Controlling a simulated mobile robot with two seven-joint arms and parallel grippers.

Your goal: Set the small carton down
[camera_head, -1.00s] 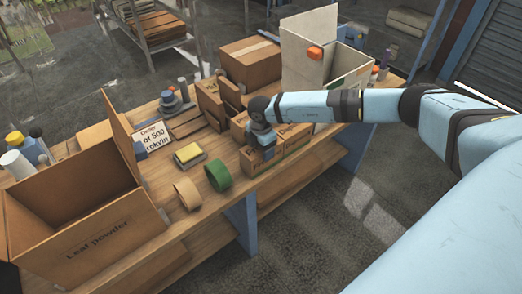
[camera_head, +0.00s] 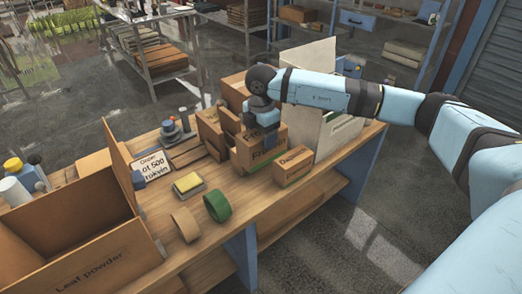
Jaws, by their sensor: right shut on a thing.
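My right gripper (camera_head: 264,133) comes down from above onto a small brown carton (camera_head: 258,156) with dark print on its front. It is shut on this carton, with the fingers partly hidden by the wrist and the carton. My left gripper is not in view.
Brown boxes (camera_head: 212,130) stand just left of the held carton and a large pale open box (camera_head: 325,125) behind right. A large open carton (camera_head: 85,262) is at left.

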